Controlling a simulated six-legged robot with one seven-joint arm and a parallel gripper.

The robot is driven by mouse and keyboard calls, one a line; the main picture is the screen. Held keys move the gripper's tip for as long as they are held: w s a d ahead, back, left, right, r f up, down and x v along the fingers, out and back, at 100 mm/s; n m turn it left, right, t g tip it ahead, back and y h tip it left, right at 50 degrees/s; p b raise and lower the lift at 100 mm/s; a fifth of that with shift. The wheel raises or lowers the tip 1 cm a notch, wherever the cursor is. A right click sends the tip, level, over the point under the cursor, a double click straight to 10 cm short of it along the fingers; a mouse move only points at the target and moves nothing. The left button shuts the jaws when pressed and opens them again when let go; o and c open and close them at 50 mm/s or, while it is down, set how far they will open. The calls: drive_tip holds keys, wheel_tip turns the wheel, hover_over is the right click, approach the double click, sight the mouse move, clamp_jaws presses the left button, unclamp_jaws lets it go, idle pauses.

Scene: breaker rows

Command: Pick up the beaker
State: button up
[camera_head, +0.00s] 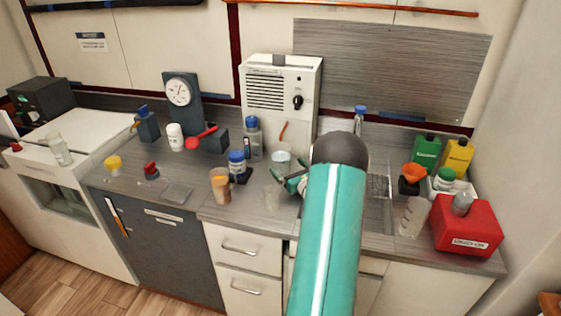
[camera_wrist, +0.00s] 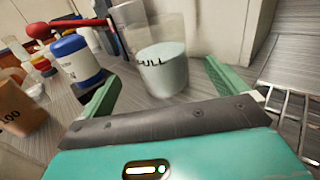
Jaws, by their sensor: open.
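A clear beaker (camera_wrist: 162,60) with pale grey-green contents and dark lettering stands upright on the counter in the wrist view. In the head view this appears to be the pale-filled beaker (camera_head: 281,160), just behind my gripper (camera_head: 289,181). In the wrist view my gripper (camera_wrist: 163,83) is open, with one green finger to the left of the beaker and the other to its right. The beaker stands ahead, between the lines of the two fingers, and nothing is held. In the head view my arm and wrist cover part of the counter beside it.
A blue-lidded white jar (camera_wrist: 76,58) and an amber container (camera_wrist: 18,107) stand left of the beaker. A wire rack (camera_wrist: 293,112) is at right. A white machine (camera_head: 278,95) stands behind. A red container (camera_head: 467,228) and several bottles crowd the counter's right end.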

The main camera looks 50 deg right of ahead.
sight(286, 161)
drive_tip(key=x, duration=0.5)
drive_tip(key=shift+w+d+r, duration=0.1)
drive_tip(key=shift+w+d, duration=0.05)
drive_tip(key=c, duration=1.3)
drive_tip(key=shift+r, duration=0.25)
drive_tip(key=shift+r, duration=0.4)
drive_tip(key=v, duration=0.7)
drive_tip(key=shift+s, duration=0.35)
drive_tip(key=shift+s+r, duration=0.2)
drive_tip(key=shift+r, duration=0.05)
drive_tip(key=r, duration=1.2)
drive_tip(key=shift+a+r, duration=0.25)
drive_tip(key=shift+r, duration=0.15)
